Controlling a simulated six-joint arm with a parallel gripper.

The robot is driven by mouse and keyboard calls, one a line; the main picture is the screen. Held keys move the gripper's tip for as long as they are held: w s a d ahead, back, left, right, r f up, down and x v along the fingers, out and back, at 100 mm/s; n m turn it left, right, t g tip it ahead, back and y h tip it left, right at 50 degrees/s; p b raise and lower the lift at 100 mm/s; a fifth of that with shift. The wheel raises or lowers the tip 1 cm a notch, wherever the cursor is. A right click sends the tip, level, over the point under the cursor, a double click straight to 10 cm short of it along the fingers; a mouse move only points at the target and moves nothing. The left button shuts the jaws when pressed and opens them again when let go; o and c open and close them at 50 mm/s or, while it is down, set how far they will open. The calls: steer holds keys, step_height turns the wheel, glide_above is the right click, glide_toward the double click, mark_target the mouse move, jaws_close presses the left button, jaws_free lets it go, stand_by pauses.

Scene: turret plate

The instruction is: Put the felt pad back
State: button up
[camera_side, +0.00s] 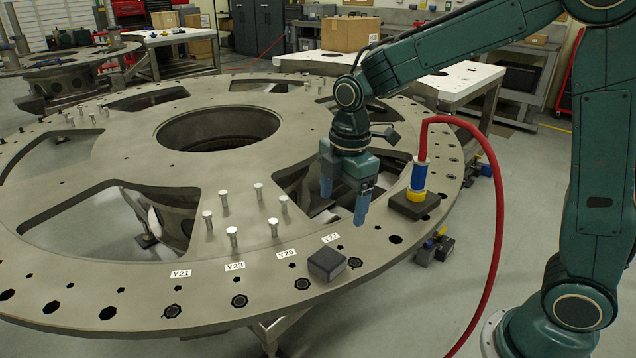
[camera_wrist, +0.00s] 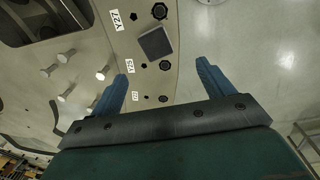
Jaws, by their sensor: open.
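A small dark grey square block (camera_side: 327,264), which looks like the felt pad, lies flat on the big metal turret plate (camera_side: 125,235). It sits near the plate's front rim, close to the labels Y25 (camera_side: 286,253) and Y27 (camera_side: 330,238). In the wrist view the pad (camera_wrist: 156,43) lies ahead of the fingers, between two dark rim holes. My gripper (camera_side: 344,200) is open and empty, blue fingers pointing down, above the plate and behind the pad in the side view. The wrist view shows both fingers (camera_wrist: 162,70) apart with nothing between them.
A blue and yellow tool (camera_side: 418,178) stands on a dark square base (camera_side: 415,205) at the plate's right, with a red hose (camera_side: 500,200) looping down. Several upright metal pins (camera_side: 233,237) stand behind the labels. Large cutouts open through the plate.

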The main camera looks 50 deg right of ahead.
steer(key=s+d+r+m+t, duration=0.1)
steer(key=s+r+m+t, duration=0.1)
steer(key=s+r+m, duration=0.2)
steer(key=s+d+r+m+t, duration=0.2)
steer(key=s+r+m, duration=0.3)
steer(key=s+m, duration=0.6)
steer(key=shift+s+d+t, duration=0.2)
steer(key=shift+s+t, duration=0.2)
steer(key=shift+s, duration=2.35)
